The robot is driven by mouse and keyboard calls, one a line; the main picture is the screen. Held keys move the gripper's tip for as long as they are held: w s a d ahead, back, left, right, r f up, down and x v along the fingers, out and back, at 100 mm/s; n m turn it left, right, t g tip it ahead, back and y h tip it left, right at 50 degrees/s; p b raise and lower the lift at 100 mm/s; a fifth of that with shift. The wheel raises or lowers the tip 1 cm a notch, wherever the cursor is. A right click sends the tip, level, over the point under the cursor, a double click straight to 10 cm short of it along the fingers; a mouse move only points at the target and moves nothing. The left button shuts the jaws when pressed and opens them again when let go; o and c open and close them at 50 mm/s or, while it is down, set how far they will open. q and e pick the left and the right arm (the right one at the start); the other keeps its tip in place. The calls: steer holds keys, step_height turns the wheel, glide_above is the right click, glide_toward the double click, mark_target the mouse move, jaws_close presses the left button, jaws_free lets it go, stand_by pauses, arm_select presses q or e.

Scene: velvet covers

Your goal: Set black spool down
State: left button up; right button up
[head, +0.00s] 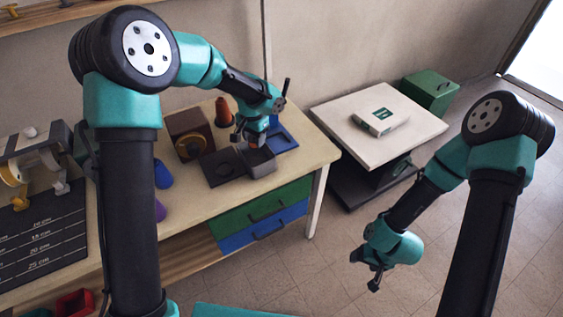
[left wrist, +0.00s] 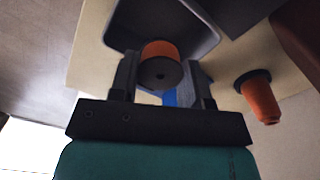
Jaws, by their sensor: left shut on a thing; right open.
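The spool (left wrist: 160,73), with a dark round end face, a centre hole and an orange band, sits between the fingers of my left gripper (left wrist: 162,80), which is shut on it. In the head view my left gripper (head: 248,138) hangs over a dark open tray (head: 262,165) on the workbench, and only a bit of orange shows at its fingers. The tray also shows beyond the spool in the left wrist view (left wrist: 203,42). I cannot tell whether the spool touches the tray. My right gripper (head: 372,278) is open and empty, off to the right over the floor.
An orange cone (head: 223,113) and a brown box (head: 190,135) stand behind the tray. A blue tray (head: 281,138) is to its right. A blue object (head: 163,174) lies at left. A white table (head: 379,128) with a green-white box (head: 380,121) stands apart at right.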

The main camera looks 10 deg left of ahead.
arm_select(q)
steer(key=shift+w+d+r, duration=0.1)
steer(key=shift+w, duration=0.3)
steer(key=shift+s+f, duration=0.1)
steer(key=shift+f, duration=0.1)
glide_above(258, 163)
steer(key=shift+f, duration=2.95)
steer(key=shift+f, duration=1.9)
steer(key=shift+f, duration=0.1)
steer(key=o, duration=1)
steer(key=shift+c, duration=0.2)
